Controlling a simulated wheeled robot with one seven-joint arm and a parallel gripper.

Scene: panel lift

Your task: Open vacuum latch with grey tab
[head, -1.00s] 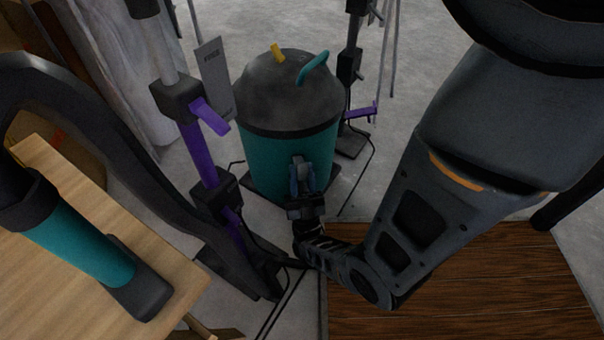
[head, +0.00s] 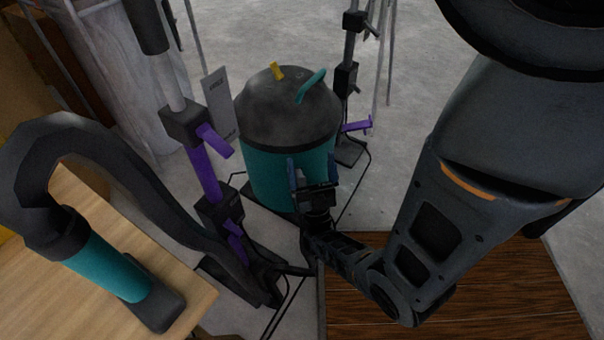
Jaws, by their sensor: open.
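The vacuum is a teal canister (head: 268,178) with a dark grey domed lid (head: 285,112). A yellow tab (head: 277,71) and a teal handle (head: 311,86) stand on the lid. My gripper (head: 312,170) is open in front of the canister's lower right side, just below the lid rim. Its two blue-tinted fingers are spread and point up toward the canister. I cannot make out a grey tab; the gripper covers part of the canister's front. Whether the fingers touch the canister cannot be told.
A purple and black stand (head: 201,172) rises close left of the vacuum, and another stand with a purple lever (head: 356,125) is at its right. A wooden table (head: 198,288) with a teal and black hose tool (head: 108,265) fills the lower left. Cables cross the floor.

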